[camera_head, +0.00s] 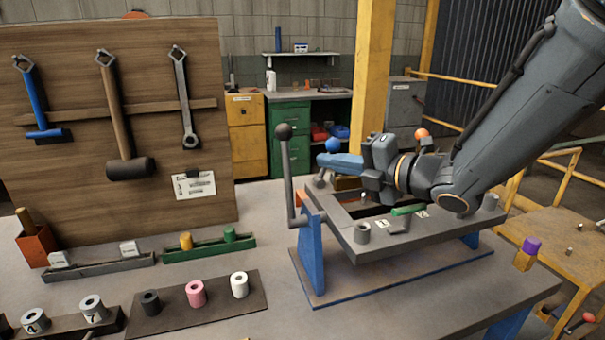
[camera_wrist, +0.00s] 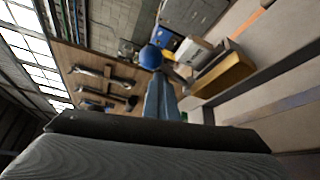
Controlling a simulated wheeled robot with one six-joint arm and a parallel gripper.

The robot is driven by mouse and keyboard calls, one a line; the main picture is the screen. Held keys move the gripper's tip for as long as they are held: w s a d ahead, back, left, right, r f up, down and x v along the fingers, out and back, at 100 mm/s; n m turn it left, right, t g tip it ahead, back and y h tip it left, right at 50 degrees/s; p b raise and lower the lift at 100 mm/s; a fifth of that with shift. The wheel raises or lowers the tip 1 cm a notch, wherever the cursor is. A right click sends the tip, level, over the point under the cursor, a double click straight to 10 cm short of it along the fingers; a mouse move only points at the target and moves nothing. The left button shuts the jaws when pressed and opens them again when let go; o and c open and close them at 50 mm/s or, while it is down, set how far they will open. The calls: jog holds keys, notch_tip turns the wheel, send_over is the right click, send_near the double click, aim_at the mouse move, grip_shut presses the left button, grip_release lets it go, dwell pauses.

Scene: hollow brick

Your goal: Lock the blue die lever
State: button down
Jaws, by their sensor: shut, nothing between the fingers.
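A tall grey lever with a dark ball (camera_head: 283,131) stands at the frame's left. A green bar (camera_head: 408,210) lies on the frame. A tool board (camera_head: 70,200) stands at left. Trays and small cylinders occupy the table's left front (camera_head: 240,285). An orange ball (camera_head: 421,133) shows behind my arm.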

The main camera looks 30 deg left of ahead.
jog(key=shift+w+d, duration=0.2)
jog(key=shift+w, duration=0.15)
jog(key=c, duration=2)
grip_release()
notch_tip(320, 180, up, 10)
jog(key=shift+s+a+b, duration=0.2)
jog(key=shift+s+b, duration=0.05)
jog(key=shift+b, duration=0.15)
jog(key=shift+o, duration=1.4)
jog(key=shift+r, duration=0.35)
grip_shut()
jog(key=shift+f, duration=0.3)
